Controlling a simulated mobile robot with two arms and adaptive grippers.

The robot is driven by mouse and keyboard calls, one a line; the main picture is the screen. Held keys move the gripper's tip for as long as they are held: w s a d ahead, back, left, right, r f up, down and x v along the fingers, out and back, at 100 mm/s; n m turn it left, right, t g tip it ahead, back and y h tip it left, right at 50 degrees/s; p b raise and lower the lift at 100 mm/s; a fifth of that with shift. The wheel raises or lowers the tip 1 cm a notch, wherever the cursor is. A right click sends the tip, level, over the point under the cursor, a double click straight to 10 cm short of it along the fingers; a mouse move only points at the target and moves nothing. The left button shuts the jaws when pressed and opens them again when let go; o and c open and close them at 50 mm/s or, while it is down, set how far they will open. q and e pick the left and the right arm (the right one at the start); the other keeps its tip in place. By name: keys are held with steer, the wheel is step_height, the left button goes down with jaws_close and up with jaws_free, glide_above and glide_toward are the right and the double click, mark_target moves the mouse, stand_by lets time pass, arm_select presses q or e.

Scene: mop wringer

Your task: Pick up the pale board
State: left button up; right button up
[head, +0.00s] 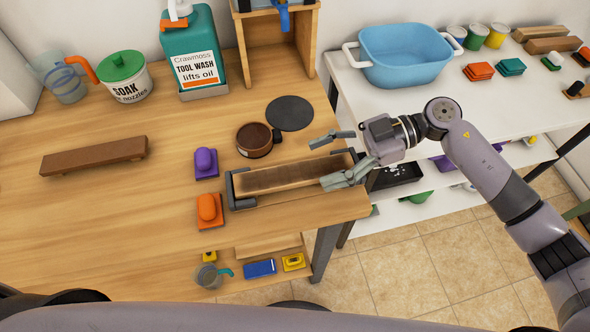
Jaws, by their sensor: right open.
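A tan board with dark stains (285,178) lies in a dark clamp-like holder (234,190) near the right end of the wooden table. My right gripper (316,164) is open, with its fingers apart over the right part of this board and nothing visible between them. Contact cannot be told. A lighter board (538,33) and a browner one (553,45) lie on the white table at the back right. My left gripper is not in view.
A dark brown board (95,156) lies at left. A brown round bowl (254,140), a black disc (290,113), purple (205,162) and orange (208,208) handled blocks surround the holder. A blue tub (405,53) stands on the white table.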

mark_target(297, 172)
steer(key=x, duration=0.3)
steer(key=f+p+x, duration=0.1)
steer(key=x, duration=0.1)
steer(key=shift+w+a, duration=0.1)
steer(key=shift+w, duration=0.1)
steer(key=shift+c, duration=0.5)
steer(key=c, duration=1.2)
